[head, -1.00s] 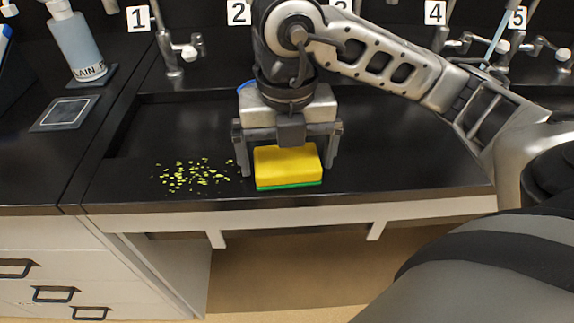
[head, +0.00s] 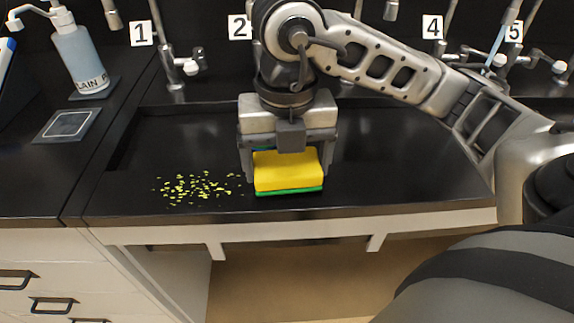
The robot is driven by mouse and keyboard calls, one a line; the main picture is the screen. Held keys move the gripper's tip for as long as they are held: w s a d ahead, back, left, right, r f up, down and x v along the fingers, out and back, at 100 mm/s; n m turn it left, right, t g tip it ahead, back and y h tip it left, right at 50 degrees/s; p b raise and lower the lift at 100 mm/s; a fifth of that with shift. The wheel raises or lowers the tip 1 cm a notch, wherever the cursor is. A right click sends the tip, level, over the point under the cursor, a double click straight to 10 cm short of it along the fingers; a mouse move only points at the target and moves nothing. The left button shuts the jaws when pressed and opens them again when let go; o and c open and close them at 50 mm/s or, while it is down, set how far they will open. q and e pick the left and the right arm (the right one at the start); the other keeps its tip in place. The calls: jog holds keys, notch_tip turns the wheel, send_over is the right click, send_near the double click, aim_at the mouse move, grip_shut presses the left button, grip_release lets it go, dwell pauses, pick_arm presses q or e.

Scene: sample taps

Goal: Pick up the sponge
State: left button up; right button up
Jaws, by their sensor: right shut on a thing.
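The sponge (head: 287,171) is a yellow block with a green underside, near the front edge of the black counter. My right gripper (head: 288,168) reaches down over it from above, with one finger at each side. It is shut on the sponge. I cannot tell whether the sponge's underside touches the counter. My left gripper is not in view.
Green-yellow crumbs (head: 200,187) lie scattered on the counter (head: 140,210) left of the sponge. A soap bottle (head: 79,55) stands at the upper left, near a framed square plate (head: 67,124). Taps (head: 172,62) with number tags line the back.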

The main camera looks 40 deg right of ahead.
pick_arm(q)
jog(key=b, duration=0.1)
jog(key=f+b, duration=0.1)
jog(key=b, duration=0.1)
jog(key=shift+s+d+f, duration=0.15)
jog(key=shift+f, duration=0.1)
pick_arm(e)
jog(key=s+a+r, duration=0.1)
jog(key=s+r, duration=1)
jog(key=s, duration=0.3)
jog(key=shift+o, duration=0.4)
